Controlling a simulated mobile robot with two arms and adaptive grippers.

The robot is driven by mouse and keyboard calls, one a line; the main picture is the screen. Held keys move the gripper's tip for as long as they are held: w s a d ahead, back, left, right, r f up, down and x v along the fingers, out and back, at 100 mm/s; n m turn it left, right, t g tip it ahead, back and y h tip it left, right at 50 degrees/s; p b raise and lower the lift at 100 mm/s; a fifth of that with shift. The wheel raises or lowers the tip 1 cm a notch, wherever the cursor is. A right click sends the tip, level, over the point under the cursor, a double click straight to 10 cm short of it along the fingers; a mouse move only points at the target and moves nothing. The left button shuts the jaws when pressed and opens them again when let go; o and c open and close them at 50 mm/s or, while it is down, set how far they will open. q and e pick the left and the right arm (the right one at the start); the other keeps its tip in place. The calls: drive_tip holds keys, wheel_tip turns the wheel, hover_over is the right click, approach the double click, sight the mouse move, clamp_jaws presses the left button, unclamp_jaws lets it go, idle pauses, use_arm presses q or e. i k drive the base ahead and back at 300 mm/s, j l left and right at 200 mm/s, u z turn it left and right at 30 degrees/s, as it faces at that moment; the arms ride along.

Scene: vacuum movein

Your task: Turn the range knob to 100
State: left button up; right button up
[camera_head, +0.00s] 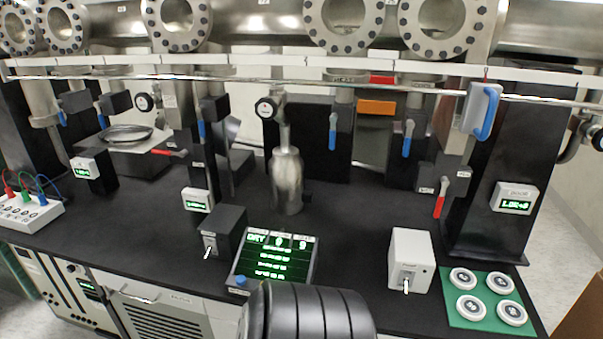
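I cannot make out a range knob or a 100 mark in this view. A white box (30,214) at the left edge of the bench has several small round dark features and red, green and blue leads, but its markings are too small to read. A rack panel (65,272) at the lower left carries small controls and a green display, also unreadable. Neither of my grippers is in view.
The black bench top (345,225) holds a screen unit (275,257), a dark switch box (222,232), a white switch box (410,260) and a green mat (465,323) with several white discs. A metal rail (290,80) and flanged pipes span the back.

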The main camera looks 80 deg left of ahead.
sight(70, 269)
drive_tip(key=u, duration=4.35)
drive_tip(key=z, duration=1.55)
drive_tip(key=j+z, duration=0.2)
drive_tip(key=z, duration=0.3)
drive_tip(key=j+z, duration=0.2)
drive_tip(key=z, duration=0.25)
drive_tip(key=j+z, duration=0.2)
drive_tip(key=z, duration=0.3)
drive_tip(key=j+z, duration=0.15)
drive_tip(key=z, duration=0.35)
drive_tip(key=k+j+z, duration=0.1)
drive_tip(key=z, duration=0.4)
drive_tip(key=k+j+z, duration=0.25)
drive_tip(key=z, duration=0.2)
drive_tip(key=k+j+z, duration=0.15)
drive_tip(key=k+z, duration=0.25)
drive_tip(key=k+u, duration=0.35)
drive_tip(key=k+j+u, duration=0.3)
drive_tip(key=i+l, duration=0.1)
